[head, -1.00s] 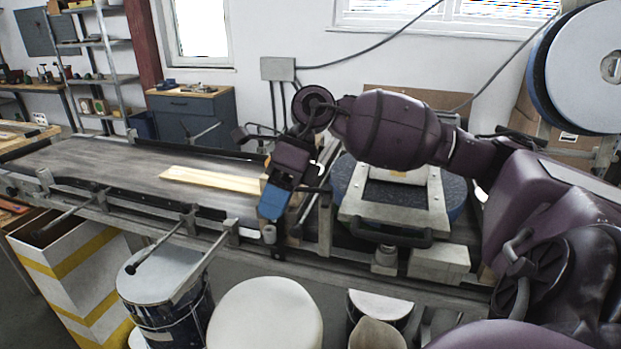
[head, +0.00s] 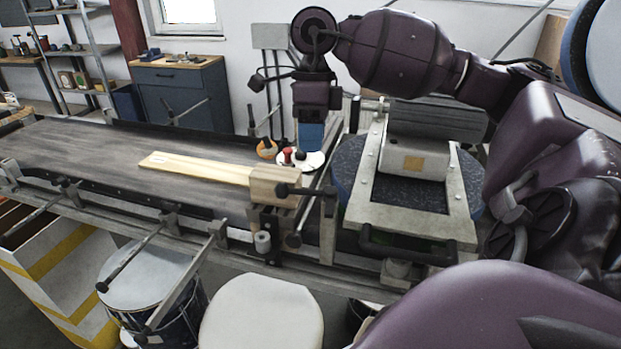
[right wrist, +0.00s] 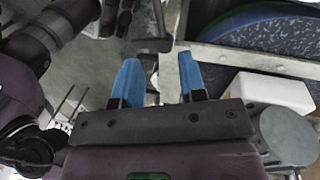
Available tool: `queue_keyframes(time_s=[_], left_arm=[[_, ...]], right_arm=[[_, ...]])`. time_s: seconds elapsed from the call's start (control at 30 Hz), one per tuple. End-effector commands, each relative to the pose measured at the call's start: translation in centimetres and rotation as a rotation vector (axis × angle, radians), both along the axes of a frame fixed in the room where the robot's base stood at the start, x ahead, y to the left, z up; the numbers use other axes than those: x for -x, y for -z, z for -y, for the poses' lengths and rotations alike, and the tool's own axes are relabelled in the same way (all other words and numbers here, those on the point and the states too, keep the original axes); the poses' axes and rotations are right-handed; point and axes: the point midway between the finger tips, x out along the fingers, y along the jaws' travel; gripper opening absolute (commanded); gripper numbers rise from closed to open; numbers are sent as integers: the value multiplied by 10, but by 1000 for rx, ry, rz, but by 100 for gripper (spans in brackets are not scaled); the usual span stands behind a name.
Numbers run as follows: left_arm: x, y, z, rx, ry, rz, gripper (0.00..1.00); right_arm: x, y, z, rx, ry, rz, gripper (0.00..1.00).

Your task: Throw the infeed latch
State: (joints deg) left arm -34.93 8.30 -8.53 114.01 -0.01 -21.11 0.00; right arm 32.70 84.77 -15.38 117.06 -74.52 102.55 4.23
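My right gripper (head: 311,136) hangs with its blue fingers pointing down, above the far right part of the conveyor near a red knob (head: 287,155) and a pale disc (head: 313,160). In the right wrist view its two blue fingers (right wrist: 160,82) are apart with nothing held between them. A dark handle (head: 306,191) sticks out to the right from a wooden block (head: 268,184) at the near side; it may be the infeed latch, but I cannot tell for sure. The gripper is behind and above this handle, apart from it. My left gripper is out of view.
A pale board (head: 195,168) lies on the dark conveyor belt (head: 85,150), reaching the block. A metal frame (head: 361,190) on a blue round base stands right of the belt. Drums (head: 150,275) and a white-topped stool (head: 262,315) stand in front.

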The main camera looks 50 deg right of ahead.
Motion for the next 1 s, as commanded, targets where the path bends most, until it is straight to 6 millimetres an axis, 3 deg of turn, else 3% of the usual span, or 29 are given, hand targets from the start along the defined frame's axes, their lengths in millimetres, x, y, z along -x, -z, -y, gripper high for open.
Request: queue_keyframes(time_s=[0.3,0.5,0.97,1.0], left_arm=[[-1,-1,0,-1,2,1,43],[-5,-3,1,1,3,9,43],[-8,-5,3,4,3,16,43],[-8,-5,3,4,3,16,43]], right_arm=[[7,54,-9,-3,-1,-2,38],[9,78,-13,-2,-1,-1,38],[10,87,-14,-2,-1,0,38],[10,87,-14,-2,-1,0,32]])
